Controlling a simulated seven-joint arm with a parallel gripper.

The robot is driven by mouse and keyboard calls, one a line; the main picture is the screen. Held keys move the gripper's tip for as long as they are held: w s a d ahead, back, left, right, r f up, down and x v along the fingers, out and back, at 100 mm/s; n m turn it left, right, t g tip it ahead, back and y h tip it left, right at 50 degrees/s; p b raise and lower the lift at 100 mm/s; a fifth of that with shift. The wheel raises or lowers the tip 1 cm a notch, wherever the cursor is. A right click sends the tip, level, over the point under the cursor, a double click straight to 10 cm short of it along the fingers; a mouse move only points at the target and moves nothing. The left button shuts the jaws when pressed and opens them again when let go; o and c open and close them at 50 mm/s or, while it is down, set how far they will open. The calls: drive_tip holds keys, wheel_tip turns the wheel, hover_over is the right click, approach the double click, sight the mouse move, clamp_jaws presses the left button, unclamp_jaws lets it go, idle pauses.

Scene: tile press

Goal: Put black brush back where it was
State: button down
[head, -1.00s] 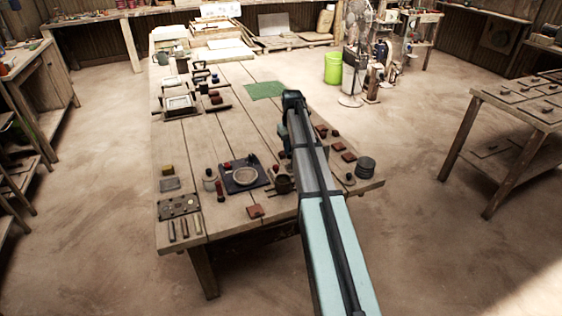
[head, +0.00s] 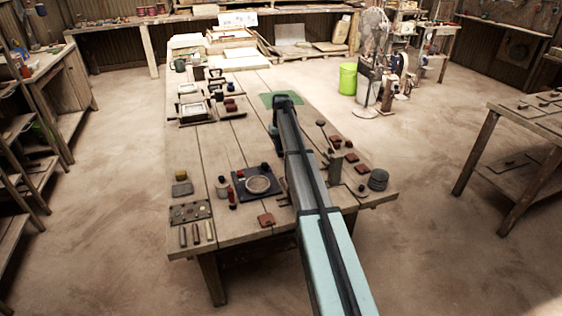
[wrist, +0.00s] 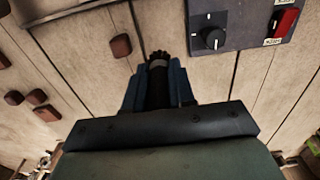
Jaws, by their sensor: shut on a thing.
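In the wrist view my gripper (wrist: 155,92) has its two blue fingers shut on a dark, upright-looking thing with a grey band and a ragged black tip, which looks like the black brush (wrist: 158,62). Its lower part is hidden between the fingers. It appears above the wooden tabletop, left of a grey control box (wrist: 222,22) with a black dial and a red switch. Whether it touches the table I cannot tell.
The long wooden table (head: 225,150) has a green mat (head: 268,100) under my arm's far end. A dark board with a round dish (head: 258,184) stands left of my arm. Red-brown blocks (head: 351,157) and a dark round stack (head: 378,179) lie right. Bare planks show on the left.

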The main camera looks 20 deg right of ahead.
drive_tip(key=shift+f, duration=3.2)
drive_tip(key=shift+f, duration=0.2)
drive_tip(key=c, duration=1)
unclamp_jaws()
drive_tip(key=shift+o, duration=0.2)
wheel_tip(320, 180, up, 12)
drive_tip(key=shift+r, duration=0.2)
drive_tip(key=shift+o, duration=0.4)
